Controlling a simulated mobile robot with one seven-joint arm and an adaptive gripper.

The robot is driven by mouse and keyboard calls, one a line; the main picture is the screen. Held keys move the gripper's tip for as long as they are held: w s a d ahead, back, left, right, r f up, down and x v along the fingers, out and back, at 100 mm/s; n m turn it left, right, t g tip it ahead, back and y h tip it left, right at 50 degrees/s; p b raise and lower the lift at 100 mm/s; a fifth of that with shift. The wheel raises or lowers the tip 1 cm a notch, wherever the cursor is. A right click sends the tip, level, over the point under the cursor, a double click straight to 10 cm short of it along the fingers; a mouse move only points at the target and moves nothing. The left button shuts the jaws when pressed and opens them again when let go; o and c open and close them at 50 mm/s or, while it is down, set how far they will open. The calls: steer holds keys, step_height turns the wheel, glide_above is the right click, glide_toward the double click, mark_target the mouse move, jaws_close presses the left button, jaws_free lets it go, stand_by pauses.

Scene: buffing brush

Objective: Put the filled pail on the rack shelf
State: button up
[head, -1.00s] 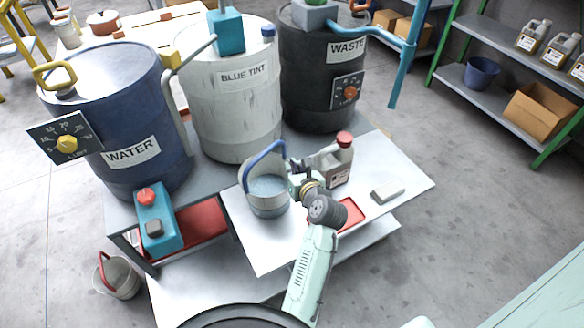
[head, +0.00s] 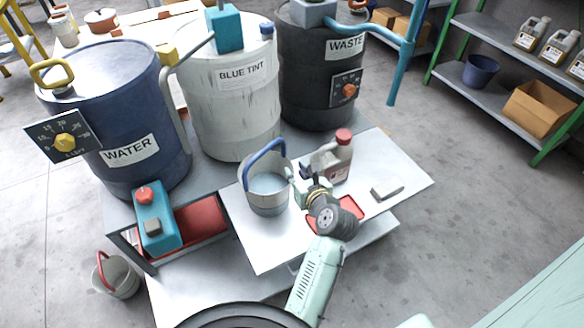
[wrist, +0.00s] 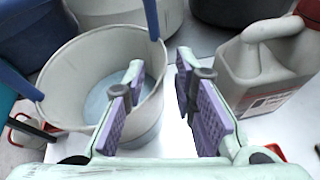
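The filled pail (head: 268,200) is whitish with a raised blue handle and holds pale blue liquid. It stands upright on the white work table (head: 268,248), and the wrist view shows its rim and liquid at left (wrist: 65,90). My gripper (head: 305,183) is just right of the pail in the head view. In the wrist view its purple-padded fingers (wrist: 163,98) are apart, with the pail's right side showing behind the left finger and the gap. I cannot tell whether they touch it. The grey rack shelf (head: 500,103) is at the far right.
A grey jug with a red cap (head: 335,160) stands close right of my gripper. A blue pail (head: 481,71) and cardboard box (head: 538,107) occupy the rack's lower shelf. Water, blue tint and waste drums stand behind. A red-handled pail (head: 117,277) is on the floor.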

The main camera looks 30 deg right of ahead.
steer(key=v, duration=0.7)
steer(key=shift+s, duration=0.1)
